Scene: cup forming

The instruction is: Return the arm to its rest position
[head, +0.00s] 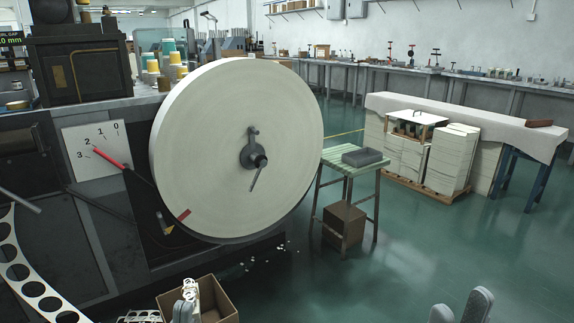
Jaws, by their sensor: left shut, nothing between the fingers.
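My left gripper (186,302) shows at the bottom edge, left of centre, in front of an open cardboard box (222,300). Its fingers are together with nothing visible between them. Whitish pieces show right by its fingertips, and I cannot tell whether they touch it. My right gripper (460,308) is at the bottom right edge over the green floor. Its two grey fingertips stand apart with nothing between them. Both arms are mostly out of view below the frame.
A large pale paper reel (215,150) is mounted on the dark machine (70,225). A dial (95,148) with a red pointer is beside it. A punched strip (28,275) hangs at left. A small green-topped table (345,163) stands right of the reel. The floor (400,250) is mostly clear.

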